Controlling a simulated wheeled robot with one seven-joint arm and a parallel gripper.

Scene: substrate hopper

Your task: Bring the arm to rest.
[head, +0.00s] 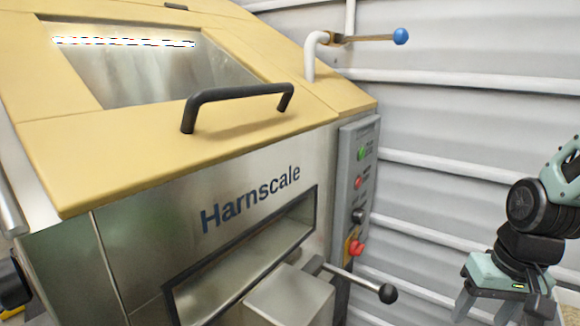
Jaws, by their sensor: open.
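My gripper (502,310) is at the lower right in the head view, pointing down, with its fingers apart and nothing visible between them. The fingertips are cut off or nearly so by the bottom edge. My arm comes in from the right edge above it. The gripper hangs to the right of the hopper machine (150,240), apart from it, in front of the grey wall.
The machine has a yellow lid (150,150) with a black handle (240,98), a control panel (358,190) with a red button, and a black-knobbed lever (350,278) sticking out right. A blue-knobbed lever (375,38) sits on a pipe. Room between panel and gripper looks clear.

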